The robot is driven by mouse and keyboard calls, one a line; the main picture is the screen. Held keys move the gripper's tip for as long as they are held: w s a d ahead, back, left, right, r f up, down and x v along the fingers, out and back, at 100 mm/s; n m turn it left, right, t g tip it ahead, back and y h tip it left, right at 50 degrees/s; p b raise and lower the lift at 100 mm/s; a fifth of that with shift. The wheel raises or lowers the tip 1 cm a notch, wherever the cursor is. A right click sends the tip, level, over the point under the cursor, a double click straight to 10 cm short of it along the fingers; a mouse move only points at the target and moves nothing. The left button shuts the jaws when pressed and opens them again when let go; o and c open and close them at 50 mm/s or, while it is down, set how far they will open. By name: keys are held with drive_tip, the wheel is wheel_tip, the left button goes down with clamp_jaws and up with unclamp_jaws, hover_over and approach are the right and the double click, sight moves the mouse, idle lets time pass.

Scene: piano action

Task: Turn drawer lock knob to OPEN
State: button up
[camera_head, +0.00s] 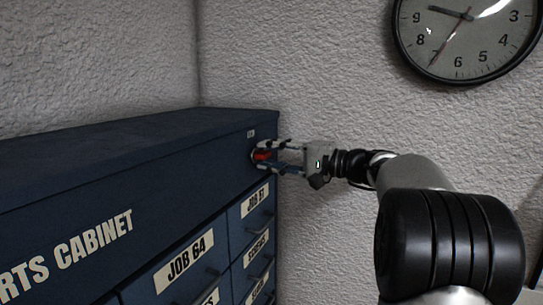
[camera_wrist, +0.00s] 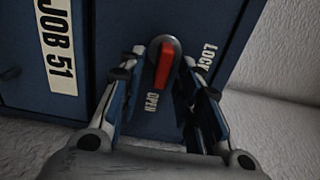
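The drawer lock knob (camera_wrist: 163,64) is a dark round disc with a red handle bar on the front of the blue parts cabinet, near its top right corner. In the wrist view the red bar slants slightly, its lower end toward the word OPEN; the word LOCK is at the right. The red knob (camera_head: 262,156) also shows small in the head view. My gripper (camera_wrist: 158,72) is open, with one finger on each side of the red bar. In the head view my gripper (camera_head: 268,158) reaches the knob from the right. Whether the fingers touch it I cannot tell.
The blue cabinet (camera_head: 60,200) has several labelled drawers below the knob, including JOB 64 (camera_head: 186,262) and JOB 51 (camera_head: 255,200). A textured white wall (camera_head: 300,90) stands close behind and right of the cabinet. A round clock (camera_head: 463,40) hangs on it.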

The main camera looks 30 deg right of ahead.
drive_tip(key=v, duration=1.2)
